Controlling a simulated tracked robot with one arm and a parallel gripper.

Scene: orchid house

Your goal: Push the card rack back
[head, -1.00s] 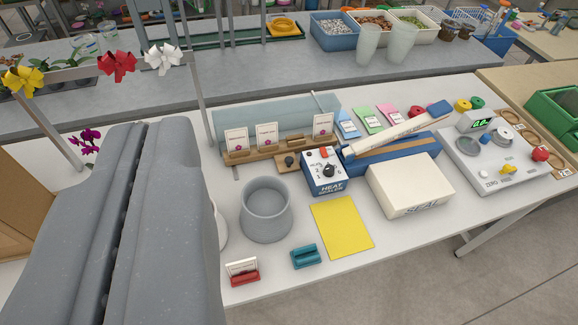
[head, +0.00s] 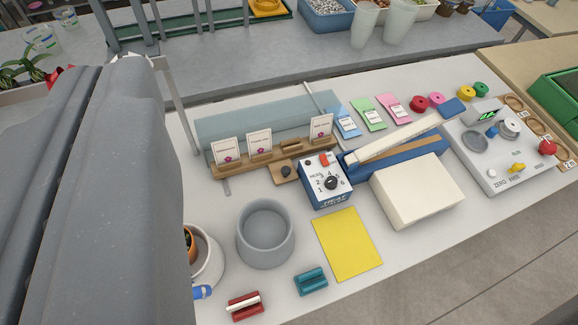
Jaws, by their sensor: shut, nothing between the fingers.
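The card rack (head: 240,166) is a wooden strip on the white table, left of the heat sealer. It holds three upright white cards, one at the left (head: 225,151), one beside it (head: 259,144) and one at the right end (head: 321,127). A wooden block with a dark knob (head: 286,171) sits at its front. A pale see-through panel (head: 225,122) stands behind the rack. A large grey part of my arm fills the left side of the view. My gripper's fingers do not show.
A grey round pot (head: 265,248), a teal holder (head: 311,282) and a red holder (head: 244,306) stand in front. The heat sealer (head: 326,183), a yellow sheet (head: 347,243) and a cream box (head: 417,190) lie to the right. A white pot (head: 210,262) is partly hidden by my arm.

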